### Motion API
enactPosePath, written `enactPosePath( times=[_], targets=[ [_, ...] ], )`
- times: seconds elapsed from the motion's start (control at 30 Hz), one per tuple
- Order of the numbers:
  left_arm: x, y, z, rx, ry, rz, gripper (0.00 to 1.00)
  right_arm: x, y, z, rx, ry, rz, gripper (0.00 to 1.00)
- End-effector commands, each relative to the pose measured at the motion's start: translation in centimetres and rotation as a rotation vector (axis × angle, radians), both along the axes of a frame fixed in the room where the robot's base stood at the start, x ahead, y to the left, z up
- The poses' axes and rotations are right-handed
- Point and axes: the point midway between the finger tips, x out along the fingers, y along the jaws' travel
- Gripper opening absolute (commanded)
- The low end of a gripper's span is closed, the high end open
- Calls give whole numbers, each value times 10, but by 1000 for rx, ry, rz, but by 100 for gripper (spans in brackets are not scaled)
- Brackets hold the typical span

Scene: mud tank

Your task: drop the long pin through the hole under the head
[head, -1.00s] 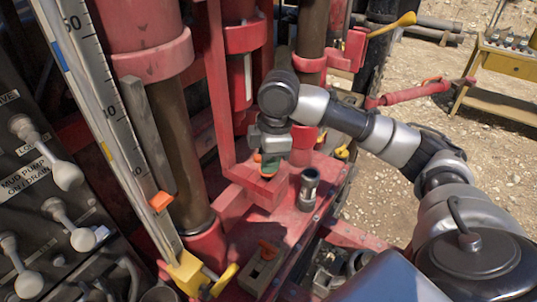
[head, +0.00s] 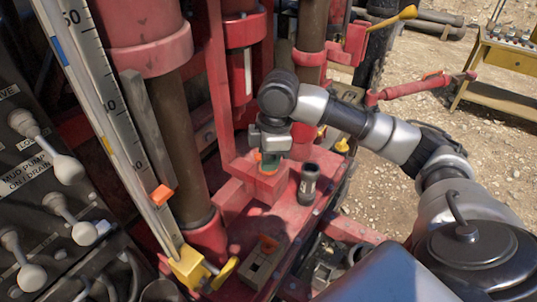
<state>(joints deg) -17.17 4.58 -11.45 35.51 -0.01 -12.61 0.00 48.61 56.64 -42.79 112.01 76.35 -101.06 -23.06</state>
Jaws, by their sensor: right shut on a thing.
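My right gripper (head: 268,157) is at the middle of the head view, pointing down over a red bracket (head: 262,180) on the rig. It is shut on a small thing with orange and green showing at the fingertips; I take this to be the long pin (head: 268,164). Most of it is hidden by the fingers or the bracket. I cannot tell whether it is in the hole, and the hole itself is not visible. My left gripper is not in view.
A dark-topped metal cylinder (head: 308,184) stands close right of the bracket. A grey block with an orange tab (head: 264,262) lies on the red deck. A white measuring scale (head: 112,110) and lever panel (head: 40,190) are at left. A yellow table (head: 503,65) stands far right.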

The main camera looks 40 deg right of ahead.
Motion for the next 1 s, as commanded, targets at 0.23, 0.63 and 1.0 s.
enactPosePath(
  times=[0.23,0.63,1.0],
  targets=[
    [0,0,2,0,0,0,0,0,0,-4,0,-1,0,0],
    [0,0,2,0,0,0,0,0,0,-4,0,0,0,48],
    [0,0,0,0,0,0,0,0,-1,4,0,-2,0,48]
  ],
)
